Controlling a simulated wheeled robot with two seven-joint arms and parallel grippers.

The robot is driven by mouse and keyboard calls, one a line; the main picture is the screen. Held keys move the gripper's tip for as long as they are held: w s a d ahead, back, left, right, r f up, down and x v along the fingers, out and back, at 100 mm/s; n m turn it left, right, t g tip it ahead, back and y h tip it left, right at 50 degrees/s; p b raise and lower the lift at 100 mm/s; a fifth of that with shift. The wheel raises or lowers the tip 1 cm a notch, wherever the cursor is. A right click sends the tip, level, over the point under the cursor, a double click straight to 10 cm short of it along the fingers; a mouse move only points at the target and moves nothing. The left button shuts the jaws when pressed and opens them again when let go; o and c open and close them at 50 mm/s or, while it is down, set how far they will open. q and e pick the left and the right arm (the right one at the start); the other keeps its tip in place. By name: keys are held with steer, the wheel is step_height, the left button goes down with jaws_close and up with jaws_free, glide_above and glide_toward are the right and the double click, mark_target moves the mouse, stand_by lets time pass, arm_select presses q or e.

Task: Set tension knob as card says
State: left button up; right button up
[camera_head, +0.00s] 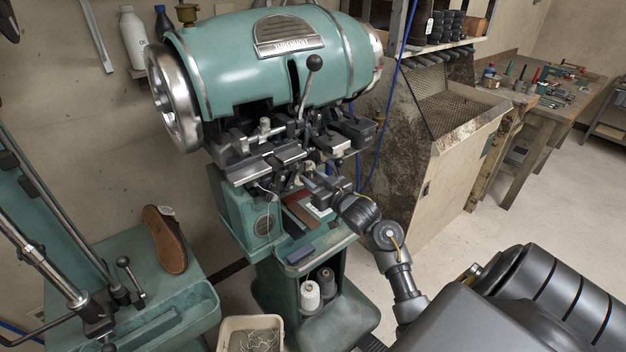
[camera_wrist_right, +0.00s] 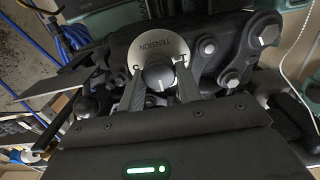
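The tension knob (camera_wrist_right: 159,74) is a round dark knob with a pale pointer line, in front of a light round plate (camera_wrist_right: 168,48) lettered TENSION. In the right wrist view the line points toward my gripper. My right gripper (camera_wrist_right: 160,83) has one finger on each side of the knob, seemingly touching it. The fingers hide part of the plate's markings. In the head view my right gripper (camera_head: 309,182) is at the front of the green stitching machine (camera_head: 265,60), and the knob is too small to make out. A white card-like piece (camera_head: 320,208) lies below it, unreadable. My left gripper is not in view.
Metal machine parts and bolts (camera_wrist_right: 266,34) crowd the knob. A white thread spool (camera_head: 310,295) stands in the machine's base. Open floor lies at right.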

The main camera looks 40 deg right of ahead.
steer(key=c, duration=0.4)
steer(key=n+b, duration=0.1)
steer(key=n, duration=0.4)
steer(key=shift+a+f+b, duration=0.1)
steer(key=shift+f+b, duration=0.05)
steer(key=shift+b, duration=0.15)
steer(key=shift+n+b, duration=0.5)
steer(key=shift+n, duration=1.4)
steer(key=o, duration=0.9)
steer(key=shift+o, duration=0.2)
